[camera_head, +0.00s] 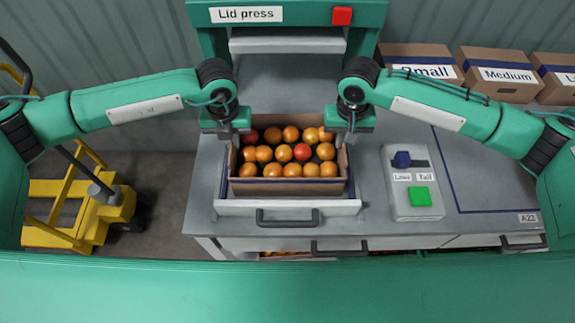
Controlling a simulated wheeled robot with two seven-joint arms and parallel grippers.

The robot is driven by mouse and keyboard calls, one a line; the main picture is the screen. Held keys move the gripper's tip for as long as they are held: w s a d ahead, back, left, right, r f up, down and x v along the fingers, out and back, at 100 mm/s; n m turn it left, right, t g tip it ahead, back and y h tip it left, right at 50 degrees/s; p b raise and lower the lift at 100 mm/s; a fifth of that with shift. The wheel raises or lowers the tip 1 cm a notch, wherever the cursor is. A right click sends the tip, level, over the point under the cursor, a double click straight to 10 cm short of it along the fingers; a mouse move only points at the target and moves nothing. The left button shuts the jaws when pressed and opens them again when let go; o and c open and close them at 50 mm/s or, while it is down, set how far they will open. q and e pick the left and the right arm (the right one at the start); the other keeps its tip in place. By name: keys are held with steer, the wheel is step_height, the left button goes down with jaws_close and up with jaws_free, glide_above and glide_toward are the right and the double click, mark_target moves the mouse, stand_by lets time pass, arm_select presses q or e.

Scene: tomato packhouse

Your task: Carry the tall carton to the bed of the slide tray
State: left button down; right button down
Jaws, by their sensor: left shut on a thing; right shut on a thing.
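The tall carton (288,187) is an open brown box with a dark stripe, filled with orange and red tomatoes. It sits in or just over the pale slide tray (333,207), whose front shows a dark handle; I cannot tell if it touches the bed. My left gripper (238,136) is shut on the carton's left wall near the back. My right gripper (345,136) is shut on its right wall near the back. The fingertips are partly hidden. The tray bed is mostly hidden under the carton.
The green lid press (290,14) stands behind, with a red button (342,16). A control box (411,180) with a blue lever and green button is to the right. Labelled boxes (500,72) stand back right. A yellow pallet truck (75,205) is on the left floor.

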arm_select(q)
steer(key=c, duration=1.6)
jaws_free()
arm_select(e)
steer(key=c, duration=1.6)
jaws_free()
steer(key=shift+r, duration=0.15)
arm_select(q)
step_height(320, 180, up, 12)
steer(key=shift+f, duration=0.1)
arm_select(e)
step_height(320, 180, up, 12)
steer(key=shift+f, duration=0.15)
steer(key=shift+f, duration=0.1)
